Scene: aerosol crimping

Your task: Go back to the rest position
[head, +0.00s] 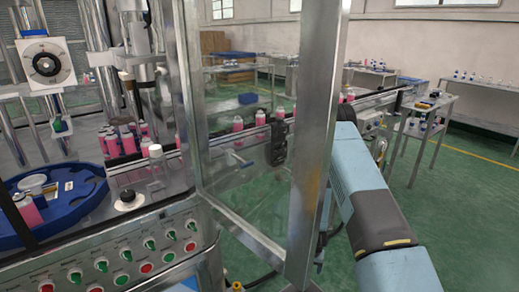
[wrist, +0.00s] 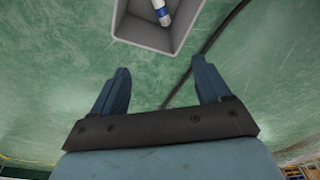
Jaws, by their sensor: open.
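My gripper (wrist: 162,82) shows in the wrist view with its two blue fingers spread apart. It is open and nothing is between the fingers. Below it are the green floor and a grey bin (wrist: 142,38) at the top of the picture. In the head view my blue arm reaches down on the right side, outside the machine's frame. The gripper itself is not visible there.
The crimping machine's metal frame post (head: 318,150) stands close beside my arm. A control panel (head: 150,250) with several knobs is at lower left. Pink bottles (head: 112,146) stand on the machine. A white and blue item (wrist: 162,12) lies in the bin. A dark cable (wrist: 205,48) crosses the floor.

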